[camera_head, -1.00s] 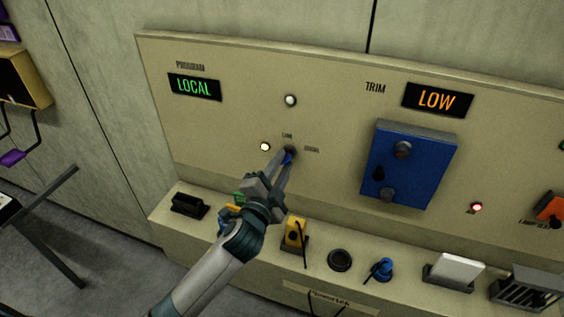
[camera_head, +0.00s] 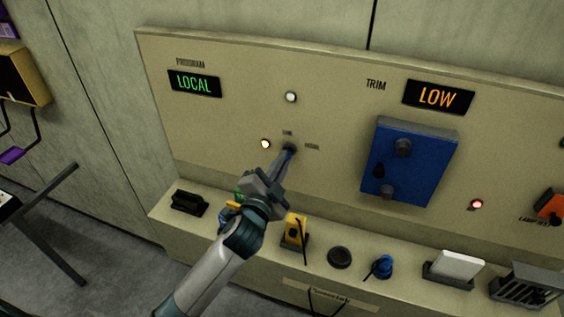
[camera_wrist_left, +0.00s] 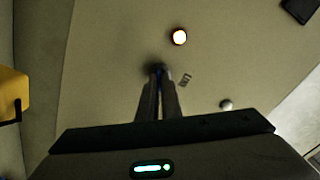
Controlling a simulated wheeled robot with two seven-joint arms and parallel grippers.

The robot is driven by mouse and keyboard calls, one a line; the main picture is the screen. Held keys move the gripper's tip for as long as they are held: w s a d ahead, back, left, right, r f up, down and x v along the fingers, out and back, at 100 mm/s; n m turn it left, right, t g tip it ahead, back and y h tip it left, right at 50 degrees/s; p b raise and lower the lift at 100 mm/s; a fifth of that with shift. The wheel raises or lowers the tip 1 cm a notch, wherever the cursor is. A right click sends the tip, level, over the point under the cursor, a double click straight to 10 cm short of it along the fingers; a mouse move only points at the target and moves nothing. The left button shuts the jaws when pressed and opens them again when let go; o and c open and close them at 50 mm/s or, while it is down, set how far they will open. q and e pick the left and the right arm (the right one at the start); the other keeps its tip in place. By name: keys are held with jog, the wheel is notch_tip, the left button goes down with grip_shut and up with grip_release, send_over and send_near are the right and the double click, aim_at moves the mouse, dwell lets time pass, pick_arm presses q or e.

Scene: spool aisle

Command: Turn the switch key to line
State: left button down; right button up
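The key switch (camera_head: 289,147) is a dark round lock on the beige panel, with small LINE and LOCAL labels above and to its right. A blue key (camera_head: 288,155) sits in it, mostly hidden by my fingers. My left gripper (camera_head: 285,158) is at the switch with its fingers closed on the key. In the left wrist view a bit of blue key (camera_wrist_left: 159,73) shows between the fingertips of the left gripper (camera_wrist_left: 158,78). The PROGRAM display (camera_head: 194,83) reads LOCAL in green. My right gripper is not in view.
A lit white lamp (camera_head: 265,144) is left of the switch, and a pale button (camera_head: 291,97) is above it. A blue box (camera_head: 410,162) juts out at right, below the LOW display (camera_head: 438,97). The ledge (camera_head: 213,236) below carries several items, including a yellow one (camera_head: 296,231).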

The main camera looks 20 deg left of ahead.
pick_arm(q)
jog(key=n, duration=1.1)
dwell(0.6)
jog(key=c, duration=2)
grip_release()
jog(key=shift+s, duration=0.1)
